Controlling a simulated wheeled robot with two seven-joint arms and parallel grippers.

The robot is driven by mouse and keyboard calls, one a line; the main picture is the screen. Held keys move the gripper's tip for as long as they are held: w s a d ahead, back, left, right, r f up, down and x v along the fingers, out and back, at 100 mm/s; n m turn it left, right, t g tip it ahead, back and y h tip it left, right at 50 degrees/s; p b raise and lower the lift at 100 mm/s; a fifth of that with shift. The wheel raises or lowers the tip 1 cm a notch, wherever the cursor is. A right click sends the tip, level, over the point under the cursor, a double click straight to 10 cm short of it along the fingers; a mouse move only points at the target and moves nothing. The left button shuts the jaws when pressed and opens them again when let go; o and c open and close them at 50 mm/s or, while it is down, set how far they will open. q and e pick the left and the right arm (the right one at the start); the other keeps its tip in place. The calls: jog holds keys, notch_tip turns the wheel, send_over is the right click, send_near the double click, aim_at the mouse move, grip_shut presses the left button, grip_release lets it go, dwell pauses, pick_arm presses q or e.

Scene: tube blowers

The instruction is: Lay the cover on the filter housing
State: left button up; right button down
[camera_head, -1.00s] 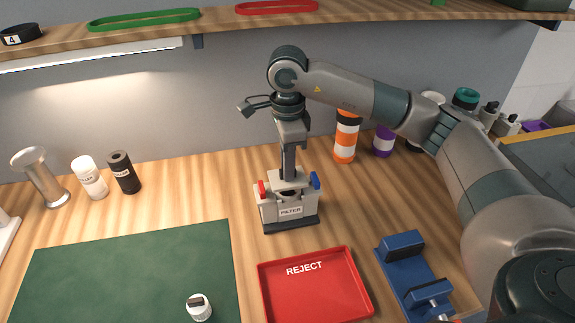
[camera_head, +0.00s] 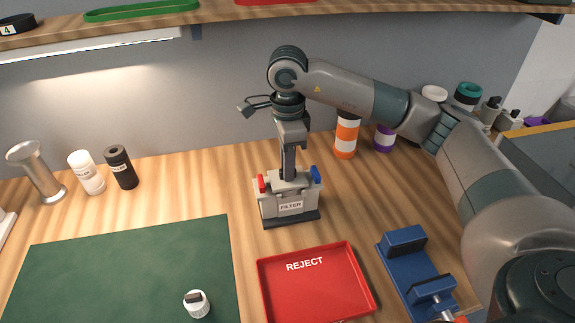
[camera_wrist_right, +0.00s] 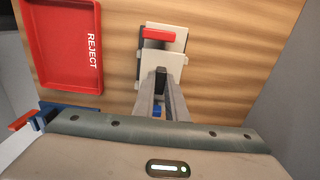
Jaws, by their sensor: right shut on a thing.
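The filter housing (camera_head: 270,208) is a light grey box on a dark base, labelled FILTER, at the centre of the table in the head view. A red latch (camera_head: 261,184) stands at its left and a blue latch (camera_head: 315,175) at its right. The light grey cover (camera_head: 299,184) is level at the top of the housing between the latches; full seating cannot be told. My right gripper (camera_head: 289,173) points down and is shut on the cover. In the wrist view the cover (camera_wrist_right: 173,62) lies past the fingers (camera_wrist_right: 162,88), beside the red latch (camera_wrist_right: 158,34). My left gripper is not in view.
A red REJECT tray (camera_head: 318,290) is in front of the housing, with a blue fixture (camera_head: 415,265) to its right. A green mat (camera_head: 130,270) holds a small white knob (camera_head: 196,304). Striped bottles (camera_head: 346,138) stand behind. A shelf (camera_head: 225,15) runs overhead.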

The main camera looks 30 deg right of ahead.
jog(key=shift+f, duration=0.15)
jog(key=shift+d+f+b, duration=0.15)
jog(key=shift+f+b, duration=0.05)
jog(key=shift+b, duration=0.1)
jog(key=c, duration=1.7)
grip_release()
jog(key=shift+d+f, duration=0.1)
jog(key=shift+f, duration=0.1)
